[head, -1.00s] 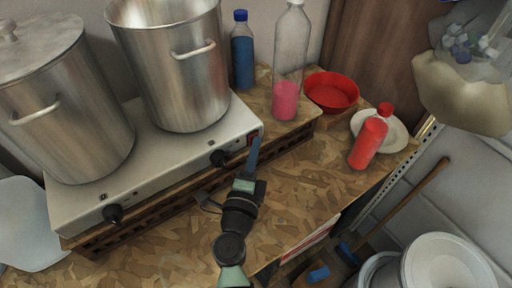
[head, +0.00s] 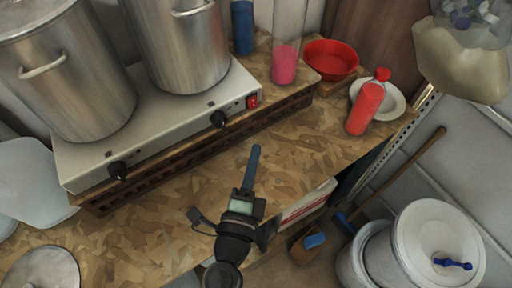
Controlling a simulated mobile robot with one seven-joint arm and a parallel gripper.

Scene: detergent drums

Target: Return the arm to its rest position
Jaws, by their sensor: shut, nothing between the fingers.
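My gripper (head: 253,160) is at the end of my dark arm in the lower middle of the head view. Its blue fingers are shut with nothing between them. It points up the picture, over the front part of the brown patterned worktop (head: 165,215), apart from the pots and bottles. My forearm enters from the bottom edge; the rest of the arm is out of view.
A two-burner stove (head: 170,140) with two steel pots stands at the left. A red bottle (head: 367,103), a red bowl (head: 331,59) and a pink-filled bottle (head: 285,60) stand at the back right. White drums (head: 437,235) stand at lower right. The worktop's front is mostly clear.

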